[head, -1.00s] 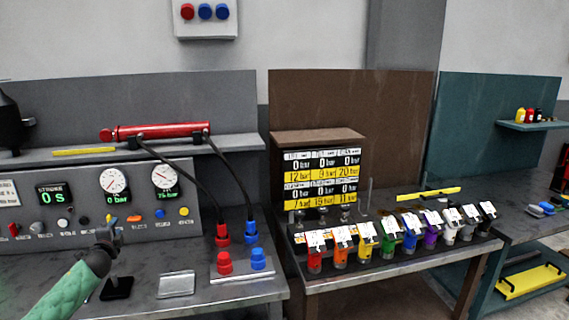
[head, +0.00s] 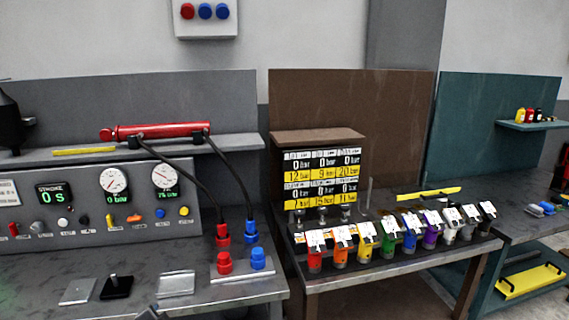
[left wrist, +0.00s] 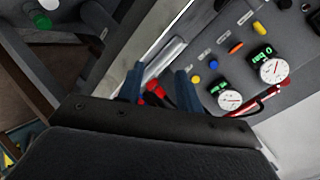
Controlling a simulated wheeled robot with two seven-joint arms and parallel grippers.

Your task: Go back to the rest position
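My left gripper (left wrist: 158,86) shows in the left wrist view with its two blue-grey fingers apart and nothing visible held between them. In the head view only a small dark piece, perhaps its tip, shows at the bottom edge, left of centre. My right gripper is in neither view. The grey control panel (head: 88,205) with its stroke display, two round gauges and coloured knobs stands on the left bench; it also shows tilted in the left wrist view (left wrist: 215,65).
The left bench (head: 140,272) carries a black block (head: 117,287), metal plates and red and blue connectors (head: 224,262). A red cylinder (head: 160,130) with two hoses lies on the shelf. The brown bench (head: 400,262) holds a row of coloured valves.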

